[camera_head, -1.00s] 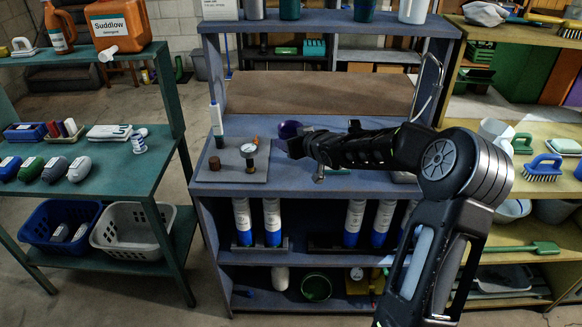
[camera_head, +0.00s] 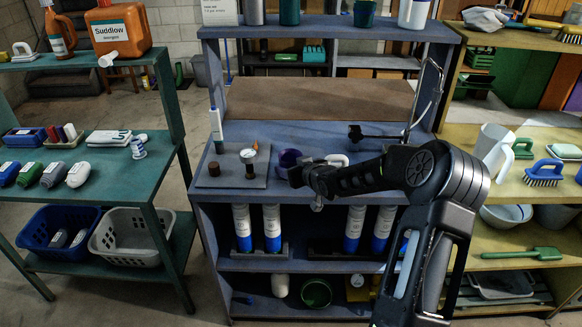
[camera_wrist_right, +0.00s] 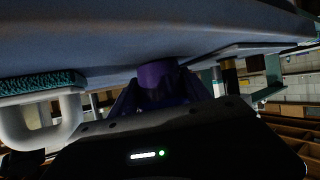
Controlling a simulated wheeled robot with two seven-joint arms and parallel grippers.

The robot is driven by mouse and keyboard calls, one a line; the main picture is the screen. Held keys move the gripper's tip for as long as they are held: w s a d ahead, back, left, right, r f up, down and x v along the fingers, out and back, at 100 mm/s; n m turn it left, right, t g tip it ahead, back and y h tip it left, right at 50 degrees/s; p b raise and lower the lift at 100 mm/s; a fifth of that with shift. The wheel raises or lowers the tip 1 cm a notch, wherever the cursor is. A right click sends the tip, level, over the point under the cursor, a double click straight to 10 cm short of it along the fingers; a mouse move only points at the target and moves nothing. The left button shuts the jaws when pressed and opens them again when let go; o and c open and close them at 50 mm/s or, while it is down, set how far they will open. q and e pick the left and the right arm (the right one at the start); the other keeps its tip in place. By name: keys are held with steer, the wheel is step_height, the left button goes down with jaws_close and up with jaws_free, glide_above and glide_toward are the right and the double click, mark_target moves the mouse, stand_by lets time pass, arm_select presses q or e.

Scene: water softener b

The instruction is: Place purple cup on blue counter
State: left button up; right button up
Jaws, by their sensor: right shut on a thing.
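The purple cup (camera_head: 287,158) is at the front of the blue counter (camera_head: 330,135) in the head view, just right of the gauge board. My right gripper (camera_head: 299,174) is shut on the cup and partly covers it. In the right wrist view the purple cup (camera_wrist_right: 158,76) sits between the fingers of my right gripper (camera_wrist_right: 158,92), close against the counter surface (camera_wrist_right: 130,40). I cannot tell whether its base touches the counter. My left gripper is not in view.
A gauge board (camera_head: 234,167) lies left of the cup. A white-handled brush (camera_head: 337,160) lies just right of it and shows in the right wrist view (camera_wrist_right: 40,125). A faucet (camera_head: 425,95) stands at the counter's right. The counter behind the cup is mostly clear.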

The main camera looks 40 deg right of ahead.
steer(key=shift+f, duration=0.15)
steer(key=o, duration=1.5)
steer(key=shift+c, duration=0.2)
steer(key=shift+r, duration=0.25)
steer(key=v, duration=1.2)
